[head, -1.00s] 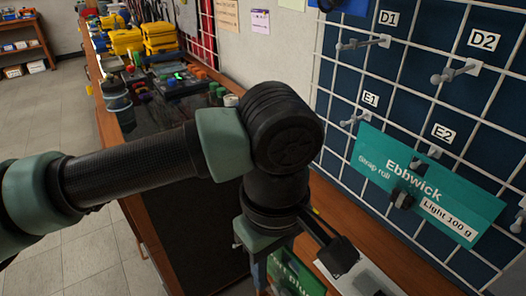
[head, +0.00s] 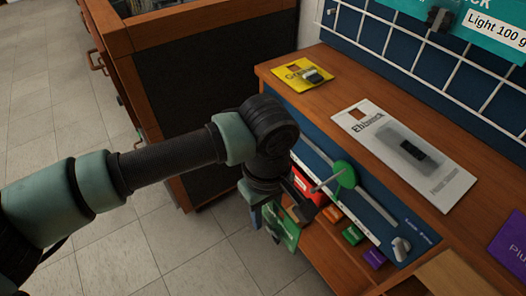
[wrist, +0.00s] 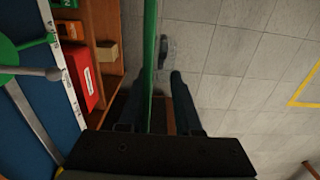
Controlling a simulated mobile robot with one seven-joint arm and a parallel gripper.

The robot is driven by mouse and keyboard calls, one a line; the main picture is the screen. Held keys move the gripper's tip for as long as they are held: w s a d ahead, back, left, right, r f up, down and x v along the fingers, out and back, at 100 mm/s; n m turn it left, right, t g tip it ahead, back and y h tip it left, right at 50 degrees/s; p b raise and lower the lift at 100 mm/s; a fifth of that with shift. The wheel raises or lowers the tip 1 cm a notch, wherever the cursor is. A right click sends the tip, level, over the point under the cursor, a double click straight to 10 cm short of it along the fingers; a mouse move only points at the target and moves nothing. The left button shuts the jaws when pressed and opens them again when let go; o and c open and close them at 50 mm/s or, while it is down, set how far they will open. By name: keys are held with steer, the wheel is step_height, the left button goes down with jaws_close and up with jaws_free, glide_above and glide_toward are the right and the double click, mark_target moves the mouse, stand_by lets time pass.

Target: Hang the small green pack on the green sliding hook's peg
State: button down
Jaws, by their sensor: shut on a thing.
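My gripper (head: 272,214) is shut on the small green pack (head: 286,231), held in front of the bench's front edge. In the wrist view the pack (wrist: 150,50) shows edge-on as a thin green strip between the fingers (wrist: 155,95). The green sliding hook (head: 345,174) sits on a rail along the blue bench front. Its grey peg (head: 325,184) sticks out towards my gripper. In the wrist view the peg (wrist: 35,72) is at the left, apart from the pack. The pack's hang hole is not visible.
A yellow pack (head: 303,75) and a large white pack (head: 404,150) lie on the bench top. Below the rail, a shelf (head: 322,257) carries red, orange, green and purple items. A grey knob (head: 400,247) is at the rail's right end. Open floor lies at the left.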

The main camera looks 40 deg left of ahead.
steer(key=w+d+f+b, duration=0.1)
steer(key=w+d, duration=0.2)
steer(key=w, duration=0.6)
steer(key=shift+w+d+f, duration=0.15)
steer(key=shift+d, duration=0.05)
stand_by(0.8)
stand_by(0.6)
steer(key=c, duration=0.5)
jaws_free()
